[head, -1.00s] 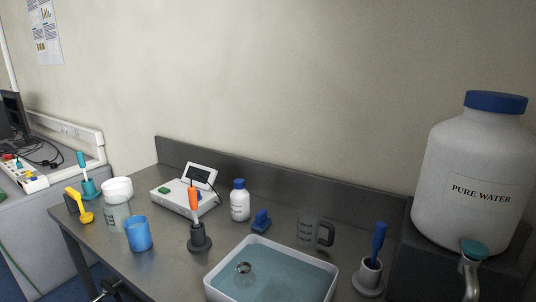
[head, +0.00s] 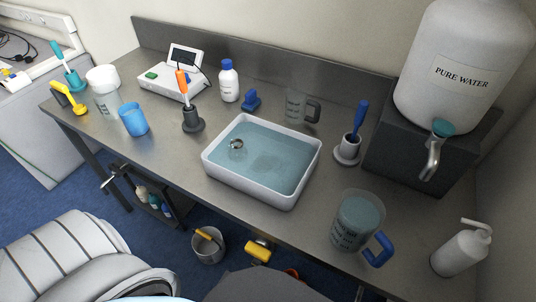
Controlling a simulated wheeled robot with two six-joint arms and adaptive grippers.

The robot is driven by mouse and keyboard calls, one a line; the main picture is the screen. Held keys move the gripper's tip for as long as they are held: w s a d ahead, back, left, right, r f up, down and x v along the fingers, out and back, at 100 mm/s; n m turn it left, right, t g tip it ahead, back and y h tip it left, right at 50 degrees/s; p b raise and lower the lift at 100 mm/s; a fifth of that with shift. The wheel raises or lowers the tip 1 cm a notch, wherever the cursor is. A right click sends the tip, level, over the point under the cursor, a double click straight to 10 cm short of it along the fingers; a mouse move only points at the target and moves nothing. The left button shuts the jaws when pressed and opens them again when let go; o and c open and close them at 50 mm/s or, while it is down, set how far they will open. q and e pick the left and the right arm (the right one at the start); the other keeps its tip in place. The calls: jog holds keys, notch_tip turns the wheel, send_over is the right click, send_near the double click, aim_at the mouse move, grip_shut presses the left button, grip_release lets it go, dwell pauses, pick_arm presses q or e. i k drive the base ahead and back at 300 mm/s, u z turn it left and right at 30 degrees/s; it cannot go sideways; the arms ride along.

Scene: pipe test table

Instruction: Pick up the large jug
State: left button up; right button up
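A large clear jug (head: 352,230) with printed markings and a blue handle stands upright at the front right of the steel table (head: 250,218). It holds bluish liquid, and its handle points to the lower right. A smaller clear jug (head: 296,106) with a dark handle stands behind the water tray. Another clear marked beaker or jug (head: 106,104) stands at the left with a white vessel at its top. Neither of my grippers shows in the head view.
A white tray of water (head: 250,192) is left of the large jug. A white pump bottle (head: 460,252) stands to its right. Behind are a blue brush in a holder (head: 347,150) and a PURE WATER container (head: 462,75) with a tap. A white ribbed seat-like object (head: 75,258) is at lower left.

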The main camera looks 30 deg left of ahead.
aim_at(360, 213)
jog(key=u, duration=0.25)
jog(key=k, duration=1)
jog(key=z, duration=1.4)
